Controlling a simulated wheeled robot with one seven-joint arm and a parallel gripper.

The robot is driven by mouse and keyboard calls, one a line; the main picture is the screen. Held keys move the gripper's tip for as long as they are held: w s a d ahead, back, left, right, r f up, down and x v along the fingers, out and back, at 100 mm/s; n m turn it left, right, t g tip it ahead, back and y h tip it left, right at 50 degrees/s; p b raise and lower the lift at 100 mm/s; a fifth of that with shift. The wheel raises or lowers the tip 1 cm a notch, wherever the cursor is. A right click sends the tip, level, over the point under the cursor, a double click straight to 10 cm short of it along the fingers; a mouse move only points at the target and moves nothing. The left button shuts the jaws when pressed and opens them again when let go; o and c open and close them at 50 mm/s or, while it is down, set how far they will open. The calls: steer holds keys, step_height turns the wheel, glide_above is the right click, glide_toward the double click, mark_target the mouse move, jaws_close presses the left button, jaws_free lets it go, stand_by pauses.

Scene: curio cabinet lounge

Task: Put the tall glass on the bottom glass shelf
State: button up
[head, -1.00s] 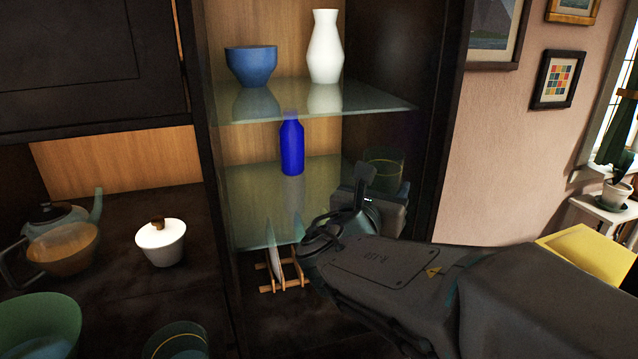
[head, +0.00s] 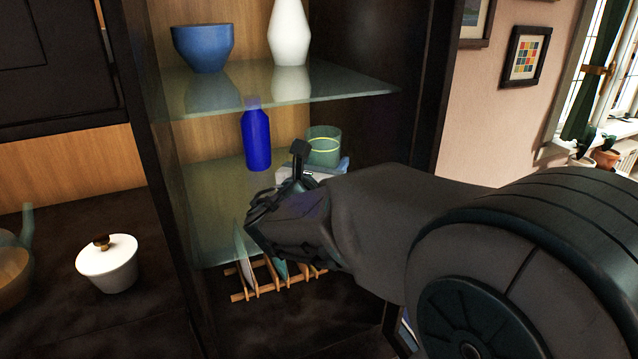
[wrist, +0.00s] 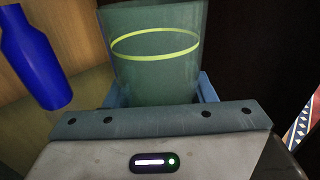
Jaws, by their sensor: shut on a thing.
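The tall glass (head: 323,147) is clear green with a yellow-green ring. It stands upright between the fingers of my gripper (head: 325,166), which is shut on it. The wrist view shows the glass (wrist: 155,75) close up, with blue finger parts at both sides of its lower end. The bottom glass shelf (head: 205,205) is in the cabinet, and the glass is at its right part. I cannot tell whether the glass's base touches the shelf. My forearm hides the shelf's front right.
A blue bottle (head: 256,138) stands on the bottom shelf, left of the glass. The upper shelf (head: 330,84) holds a blue bowl (head: 203,48) and white vase (head: 289,35). A wooden plate rack (head: 240,296) is below. A white lidded pot (head: 108,268) stands left.

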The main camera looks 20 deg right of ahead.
step_height(320, 180, down, 3)
steer(key=shift+s+f+b, duration=0.1)
steer(key=shift+b, duration=1.05)
steer(key=shift+f, duration=0.3)
steer(key=shift+w, duration=0.3)
steer(key=shift+s, duration=0.1)
steer(key=o, duration=1.3)
steer(key=shift+f, duration=0.1)
steer(key=shift+a+r, duration=0.15)
steer(key=shift+r, duration=0.1)
steer(key=v, duration=1.1)
steer(key=shift+s+a, duration=0.25)
steer(key=shift+s, duration=0.05)
